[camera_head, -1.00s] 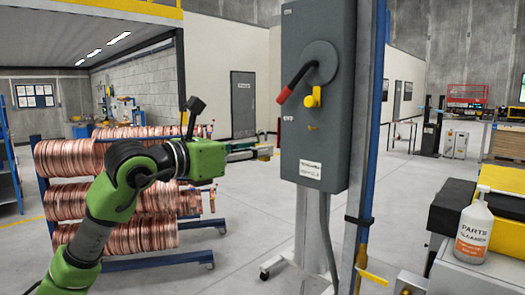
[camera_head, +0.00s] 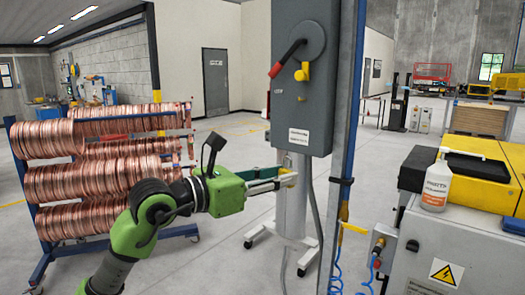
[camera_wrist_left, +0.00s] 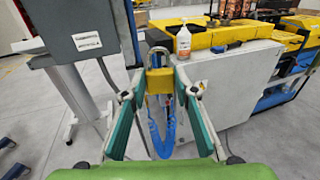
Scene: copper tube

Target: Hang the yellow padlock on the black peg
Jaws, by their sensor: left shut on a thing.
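The yellow padlock (camera_wrist_left: 160,82) is upright between the fingertips of my left gripper (camera_head: 280,182), its silver shackle pointing up in the left wrist view. The gripper is shut on its body. In the head view the padlock (camera_head: 289,179) is a small yellow patch at the fingertips, just below the grey switch box (camera_head: 300,112). I cannot pick out the black peg for certain in either view. My right gripper is not in view.
The switch box carries a red-ended lever (camera_head: 287,58) and a yellow knob (camera_head: 302,72). A blue-edged post (camera_head: 346,130) stands to its right. A machine cabinet (camera_head: 440,240) with a cleaner bottle (camera_head: 436,186) is at right. A copper coil rack (camera_head: 95,165) stands at left.

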